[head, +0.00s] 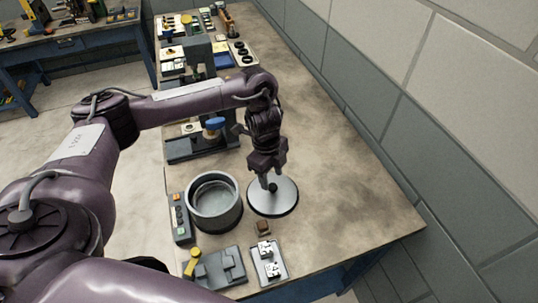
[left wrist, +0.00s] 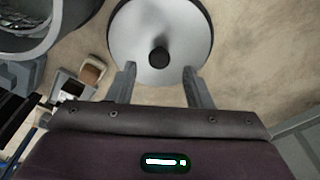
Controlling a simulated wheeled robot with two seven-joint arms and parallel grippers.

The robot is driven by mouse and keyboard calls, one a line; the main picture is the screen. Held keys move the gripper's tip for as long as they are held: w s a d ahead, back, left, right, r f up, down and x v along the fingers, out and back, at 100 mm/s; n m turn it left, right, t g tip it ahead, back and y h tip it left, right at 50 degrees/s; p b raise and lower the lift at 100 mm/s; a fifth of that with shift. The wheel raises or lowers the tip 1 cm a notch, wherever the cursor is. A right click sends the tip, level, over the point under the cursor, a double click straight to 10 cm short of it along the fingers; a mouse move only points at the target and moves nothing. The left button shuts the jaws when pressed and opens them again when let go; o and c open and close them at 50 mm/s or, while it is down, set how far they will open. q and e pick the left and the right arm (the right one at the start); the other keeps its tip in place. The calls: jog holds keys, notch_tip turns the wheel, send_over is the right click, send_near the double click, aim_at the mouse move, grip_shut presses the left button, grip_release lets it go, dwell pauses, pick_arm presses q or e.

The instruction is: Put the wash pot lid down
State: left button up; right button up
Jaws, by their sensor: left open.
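The wash pot lid (head: 287,199) is a pale round disc with a dark rim and a dark knob, lying on the bench top to the right of the wash pot (head: 229,214). The pot is a grey round vessel with its top open. My left gripper (head: 268,182) is over the lid, close to the knob. In the left wrist view the lid (left wrist: 160,25) lies beyond the fingers, and the gripper (left wrist: 160,78) is open with the fingers apart and nothing between them. The knob shows just ahead of the fingertips. My right gripper is not in view.
A control box with buttons (head: 179,218) stands left of the pot. A grey fixture (head: 221,268), a small tray with white parts (head: 268,262) and a brown block (head: 263,228) are near the front edge. The bench top right of the lid is clear up to the wall.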

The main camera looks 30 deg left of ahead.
pick_arm(q)
notch_tip(320, 180, up, 9)
jog(key=a+p, duration=0.1)
jog(key=shift+f, duration=0.15)
dwell(0.6)
